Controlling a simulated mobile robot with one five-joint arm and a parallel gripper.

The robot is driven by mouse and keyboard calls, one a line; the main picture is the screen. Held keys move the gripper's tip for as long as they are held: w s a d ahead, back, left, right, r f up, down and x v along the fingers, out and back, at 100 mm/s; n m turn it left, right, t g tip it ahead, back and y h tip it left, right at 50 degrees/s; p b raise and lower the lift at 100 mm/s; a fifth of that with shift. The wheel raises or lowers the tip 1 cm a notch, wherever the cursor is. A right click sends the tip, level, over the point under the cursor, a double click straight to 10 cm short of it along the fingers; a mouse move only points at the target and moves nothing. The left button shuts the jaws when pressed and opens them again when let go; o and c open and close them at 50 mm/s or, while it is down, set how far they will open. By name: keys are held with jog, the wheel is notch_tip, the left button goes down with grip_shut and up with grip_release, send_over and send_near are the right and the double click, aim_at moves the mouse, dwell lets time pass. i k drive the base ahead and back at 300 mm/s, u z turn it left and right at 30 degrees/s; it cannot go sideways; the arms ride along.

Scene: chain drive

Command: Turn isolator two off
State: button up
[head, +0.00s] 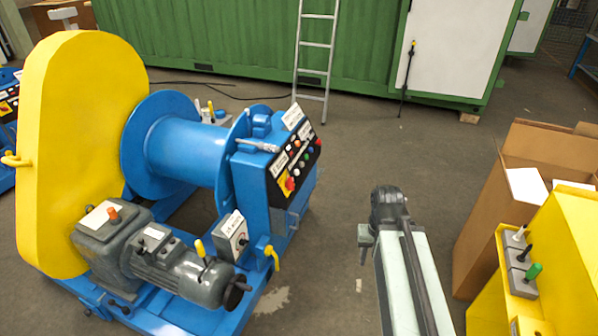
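A grey switch box (234,237) with a dark rotary knob and a white label is fixed low on the near side of the blue winch. Its label is too small to read, so I cannot tell whether it is isolator two. Three grey units with white, black and green levers (522,262) sit on a yellow cabinet at the right. My arm reaches up from the bottom edge, right of the winch, to a dark end (388,208). It is apart from both the switch box and the lever units. Gripper fingers cannot be made out clearly.
The blue winch (185,152) has a yellow guard (75,140), a grey motor (180,275) and a sloped control panel (293,160). A cardboard box (490,215) stands beside the yellow cabinet (560,260). A ladder (316,60) leans on a green container. The floor between winch and box is mostly clear.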

aim_at(289, 184)
jog(key=i, duration=0.95)
jog(key=u, duration=2.45)
